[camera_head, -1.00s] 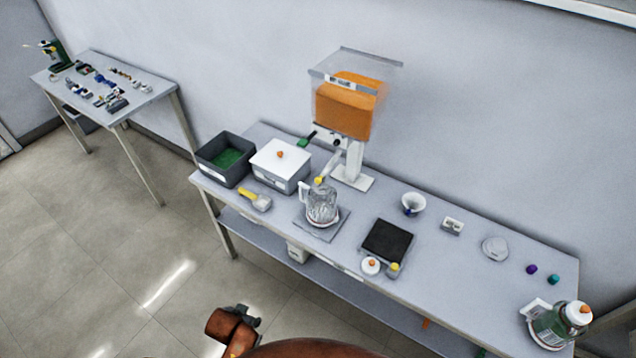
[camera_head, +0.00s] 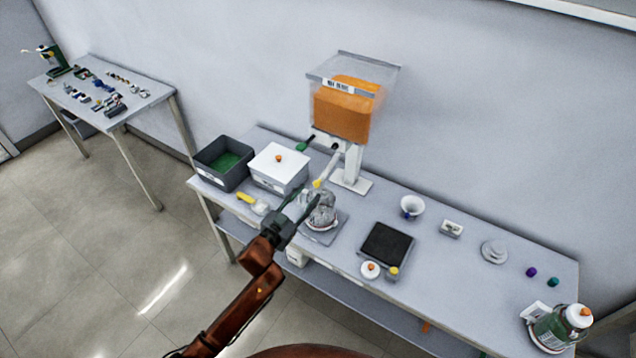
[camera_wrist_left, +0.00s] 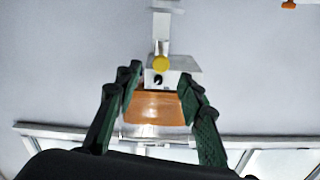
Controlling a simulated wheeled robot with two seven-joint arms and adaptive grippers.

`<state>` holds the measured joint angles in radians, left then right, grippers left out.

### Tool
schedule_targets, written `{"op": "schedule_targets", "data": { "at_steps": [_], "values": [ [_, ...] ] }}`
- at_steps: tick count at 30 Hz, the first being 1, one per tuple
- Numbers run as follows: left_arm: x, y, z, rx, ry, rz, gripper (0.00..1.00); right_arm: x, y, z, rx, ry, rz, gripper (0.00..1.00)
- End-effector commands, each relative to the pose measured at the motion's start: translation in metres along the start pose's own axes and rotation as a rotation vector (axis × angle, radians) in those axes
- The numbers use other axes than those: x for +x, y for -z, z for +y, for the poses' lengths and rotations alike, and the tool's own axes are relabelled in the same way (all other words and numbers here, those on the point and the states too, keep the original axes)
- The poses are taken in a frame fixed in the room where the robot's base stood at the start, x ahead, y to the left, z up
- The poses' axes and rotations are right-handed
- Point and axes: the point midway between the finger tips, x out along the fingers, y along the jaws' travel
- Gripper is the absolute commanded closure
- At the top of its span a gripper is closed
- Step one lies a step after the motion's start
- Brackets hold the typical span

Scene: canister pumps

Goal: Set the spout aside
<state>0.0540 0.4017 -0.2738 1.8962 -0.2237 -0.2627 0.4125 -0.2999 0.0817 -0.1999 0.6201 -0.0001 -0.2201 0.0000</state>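A pale spout with a yellow end (camera_head: 326,170) slants down from under the dispenser (camera_head: 344,112), which holds orange material. In the left wrist view the yellow end (camera_wrist_left: 160,62) shows as a disc, with the orange dispenser (camera_wrist_left: 154,106) behind it. My left gripper (camera_head: 306,203) is open below the spout's yellow end and in front of the glass jug (camera_head: 323,214). The left wrist view shows its two dark green fingers (camera_wrist_left: 160,78) spread apart with nothing between them. The jug is partly hidden by the gripper. My right gripper is not in view.
A grey bin (camera_head: 223,161) and a white-lidded box (camera_head: 279,167) stand left of the dispenser. A yellow-handled scoop (camera_head: 247,199) lies in front of them. A black-topped scale (camera_head: 386,244), a white cup (camera_head: 411,207) and a green bottle (camera_head: 557,326) stand to the right.

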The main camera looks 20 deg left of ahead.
Motion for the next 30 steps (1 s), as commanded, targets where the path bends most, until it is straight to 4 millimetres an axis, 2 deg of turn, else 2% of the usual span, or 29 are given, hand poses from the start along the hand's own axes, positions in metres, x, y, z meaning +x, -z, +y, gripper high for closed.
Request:
{"op": "schedule_targets", "data": {
  "at_steps": [9,15,26,30],
  "values": [
    [0.047,0.000,0.000,0.000,0.001,0.000,0.64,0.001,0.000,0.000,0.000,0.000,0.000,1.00],
    [0.068,-0.001,0.000,-0.001,0.001,-0.002,0.64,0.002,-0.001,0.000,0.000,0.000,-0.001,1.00],
    [0.073,-0.001,0.000,-0.001,0.001,-0.003,0.64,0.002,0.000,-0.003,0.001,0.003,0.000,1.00],
    [0.073,-0.001,0.000,-0.001,0.001,-0.003,0.74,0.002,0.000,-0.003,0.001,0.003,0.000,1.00]
  ]
}}
